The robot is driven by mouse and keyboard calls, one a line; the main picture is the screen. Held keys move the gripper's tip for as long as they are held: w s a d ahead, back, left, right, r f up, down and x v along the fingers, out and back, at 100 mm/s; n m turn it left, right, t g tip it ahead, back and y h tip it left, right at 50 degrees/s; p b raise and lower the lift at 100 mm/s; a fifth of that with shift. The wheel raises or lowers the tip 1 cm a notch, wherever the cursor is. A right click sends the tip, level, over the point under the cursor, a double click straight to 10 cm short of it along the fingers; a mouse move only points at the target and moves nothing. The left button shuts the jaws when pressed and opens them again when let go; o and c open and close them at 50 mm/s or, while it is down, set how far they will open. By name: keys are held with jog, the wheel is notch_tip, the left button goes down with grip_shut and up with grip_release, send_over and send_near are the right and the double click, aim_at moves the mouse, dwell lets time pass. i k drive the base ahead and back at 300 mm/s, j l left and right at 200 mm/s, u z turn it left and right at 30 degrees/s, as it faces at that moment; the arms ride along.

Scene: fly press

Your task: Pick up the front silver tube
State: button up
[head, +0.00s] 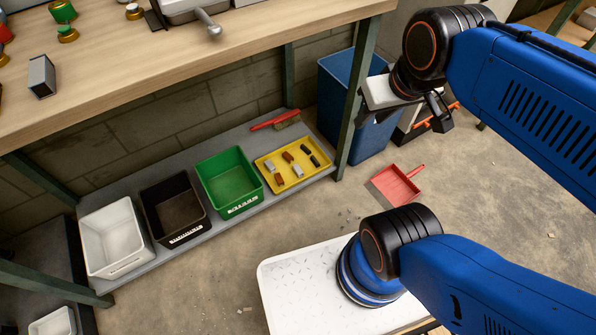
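The yellow tray (265,159) lies at the right end of the low shelf and holds several small tubes in two rows. The front silver tube (298,171) is in the row nearer the shelf's front edge, between a brown tube (279,180) and a black tube (314,160). Another silver tube (269,166) is in the back row, beside another brown tube (288,157) and black tube (305,148). My gripper (425,112) is up at the right, well apart from the tray. Its fingers are partly hidden, so I cannot tell its opening.
Green (243,202), black (187,233) and white (116,266) bins stand left of the tray. A red-handled brush (275,120) lies behind it. The workbench (200,75) overhangs the shelf; its green leg (354,110) and a blue bin (375,140) stand right. A red dustpan (394,185) lies on the floor.

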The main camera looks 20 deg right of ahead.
aim_at(298, 170)
jog(key=k+j+z, duration=0.2)
jog(key=z, duration=0.2)
jog(key=k+z, duration=0.75)
jog(key=i+j, duration=0.05)
